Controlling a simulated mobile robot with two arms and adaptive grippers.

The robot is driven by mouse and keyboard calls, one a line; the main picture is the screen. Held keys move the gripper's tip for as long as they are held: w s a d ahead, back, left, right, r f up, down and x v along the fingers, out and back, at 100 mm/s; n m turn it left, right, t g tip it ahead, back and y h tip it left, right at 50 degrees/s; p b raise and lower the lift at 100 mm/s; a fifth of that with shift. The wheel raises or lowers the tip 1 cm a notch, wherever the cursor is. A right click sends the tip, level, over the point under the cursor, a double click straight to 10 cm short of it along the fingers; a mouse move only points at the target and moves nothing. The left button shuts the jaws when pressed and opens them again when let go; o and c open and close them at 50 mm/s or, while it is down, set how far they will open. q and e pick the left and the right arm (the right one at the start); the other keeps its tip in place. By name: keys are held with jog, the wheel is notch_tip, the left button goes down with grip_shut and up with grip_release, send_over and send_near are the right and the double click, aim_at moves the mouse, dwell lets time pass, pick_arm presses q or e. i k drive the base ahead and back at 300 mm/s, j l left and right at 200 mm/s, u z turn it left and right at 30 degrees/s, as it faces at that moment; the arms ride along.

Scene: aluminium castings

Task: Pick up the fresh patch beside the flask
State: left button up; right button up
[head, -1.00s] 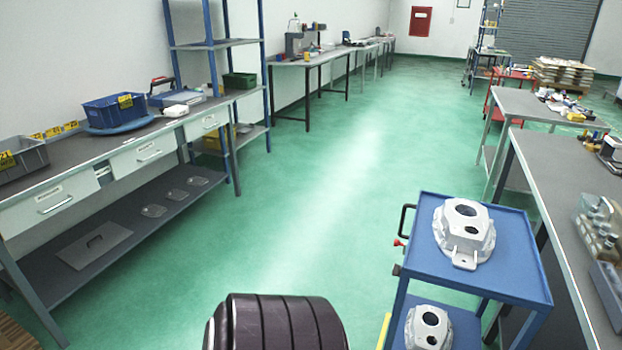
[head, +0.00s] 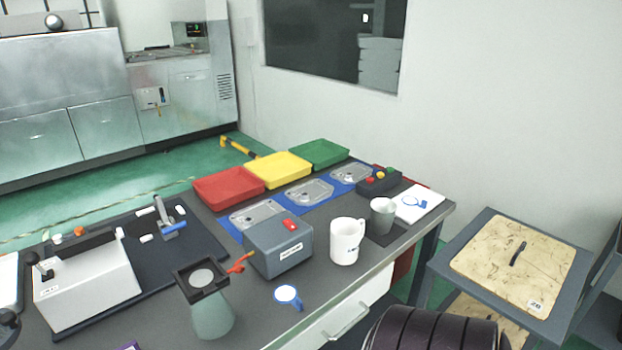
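A conical grey-green flask (head: 212,317) stands near the front edge of the grey bench. A black square holder (head: 188,286) sits on its top, with a white round disc (head: 202,278) in it. To the right of the flask, a small white round piece with a blue rim and a short tab, which looks like the fresh patch (head: 287,294), lies flat on the bench, apart from the flask. Neither of my grippers is in view.
A grey box (head: 278,252) with a red top button stands behind the patch. A white mug (head: 346,243) and grey cup (head: 382,218) stand right. A white case (head: 85,290) is left. Red (head: 228,200), yellow (head: 280,182) and green (head: 318,165) trays are behind. Bare bench surrounds the patch.

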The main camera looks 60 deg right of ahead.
aim_at(284, 294)
jog(key=z, duration=1.65)
jog(key=k+l, duration=0.05)
jog(key=l, duration=0.05)
